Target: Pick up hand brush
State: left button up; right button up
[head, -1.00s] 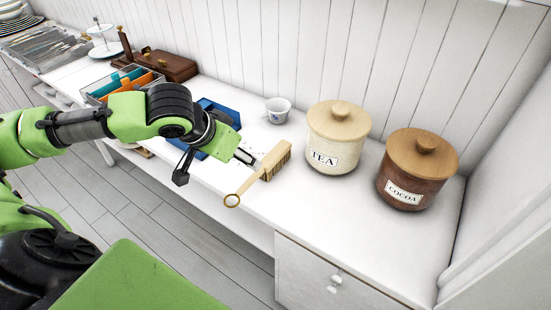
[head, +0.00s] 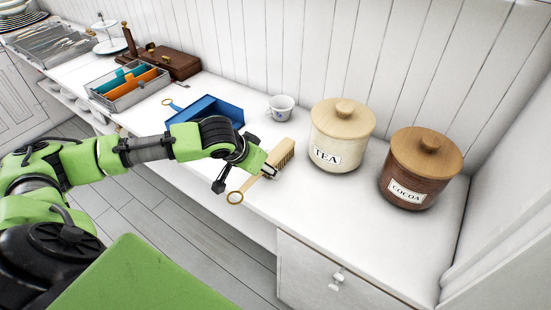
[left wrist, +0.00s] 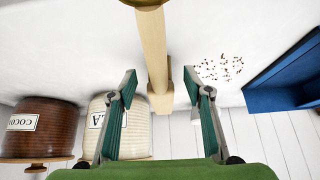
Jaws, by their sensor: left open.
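The hand brush (head: 283,156) is wooden with tan bristles and a ring at its handle end. It lies on the white counter in front of the tea jar, its handle pointing to the front edge. My left gripper (head: 271,170) is open at the brush's handle. In the left wrist view the brush (left wrist: 154,50) runs between the two spread fingers of the gripper (left wrist: 166,85), with a gap on each side. The bristle head is partly hidden in the head view by the gripper. My right gripper is not in view.
A tea jar (head: 341,132) and a cocoa jar (head: 420,165) stand right of the brush. A white cup (head: 281,108) is behind it. A blue dustpan (head: 207,108) lies to the left, with crumbs (left wrist: 218,68) beside it. A divided tray (head: 130,92) stands farther left.

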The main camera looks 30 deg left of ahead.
pick_arm(q)
grip_shut()
jog(key=shift+r, duration=0.1)
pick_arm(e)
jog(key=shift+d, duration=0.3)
